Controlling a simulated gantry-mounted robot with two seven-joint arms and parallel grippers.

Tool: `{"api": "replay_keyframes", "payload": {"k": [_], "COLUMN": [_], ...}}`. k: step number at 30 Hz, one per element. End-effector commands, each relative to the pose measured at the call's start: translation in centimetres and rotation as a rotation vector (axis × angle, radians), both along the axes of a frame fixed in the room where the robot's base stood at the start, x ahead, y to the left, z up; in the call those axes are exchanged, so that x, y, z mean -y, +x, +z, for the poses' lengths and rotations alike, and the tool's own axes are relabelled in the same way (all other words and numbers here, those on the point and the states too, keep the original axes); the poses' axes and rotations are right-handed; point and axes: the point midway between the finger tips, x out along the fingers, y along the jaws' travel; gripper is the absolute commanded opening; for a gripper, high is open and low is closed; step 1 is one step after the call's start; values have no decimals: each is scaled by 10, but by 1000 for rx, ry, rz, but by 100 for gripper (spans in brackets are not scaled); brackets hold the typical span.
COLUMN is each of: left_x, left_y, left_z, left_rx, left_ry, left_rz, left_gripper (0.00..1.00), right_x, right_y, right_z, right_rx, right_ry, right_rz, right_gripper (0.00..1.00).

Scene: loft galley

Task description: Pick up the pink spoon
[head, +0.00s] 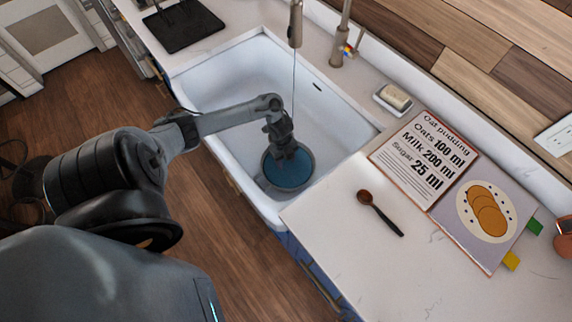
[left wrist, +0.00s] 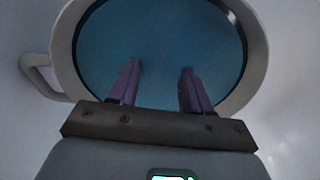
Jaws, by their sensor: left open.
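No pink spoon shows in either view. The only spoon in sight is a brown one with a dark handle (head: 379,212), lying on the counter right of the sink. My left gripper (head: 286,153) is over a grey pot (head: 268,190) in the white sink. In the left wrist view its two fingers (left wrist: 160,68) are apart with nothing between them, in front of the blue contents of the pot (left wrist: 62,50). Whether anything lies under the blue surface cannot be made out. My right gripper is not in view.
A thin stream or line runs down from the tap (head: 296,25) behind my left wrist. An open recipe book (head: 425,158) lies on the counter (head: 400,280), near a soap dish (head: 392,99). The sink's front rim (head: 222,170) borders the work space. The counter's front part is clear.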

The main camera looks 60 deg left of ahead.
Motion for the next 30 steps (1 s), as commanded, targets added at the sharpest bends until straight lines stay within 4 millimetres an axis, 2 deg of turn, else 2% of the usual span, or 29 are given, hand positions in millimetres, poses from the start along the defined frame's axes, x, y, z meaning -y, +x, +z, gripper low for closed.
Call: {"api": "replay_keyframes", "payload": {"k": [3,9,19,28,30], "left_x": [6,8,8,8,8], "left_y": [2,2,3,2,2], "left_z": [-19,-39,-42,-42,-42], "left_rx": [0,-1,1,1,1], "left_ry": [-3,1,2,2,2], "left_rz": [3,2,1,1,1], "left_gripper": [49,49,49,3,0], "right_x": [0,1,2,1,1], "right_y": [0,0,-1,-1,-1], "right_z": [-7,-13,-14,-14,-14], "right_rx": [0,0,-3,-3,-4], "right_ry": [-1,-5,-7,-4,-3], "right_rz": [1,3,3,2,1], "right_gripper": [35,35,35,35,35]}}
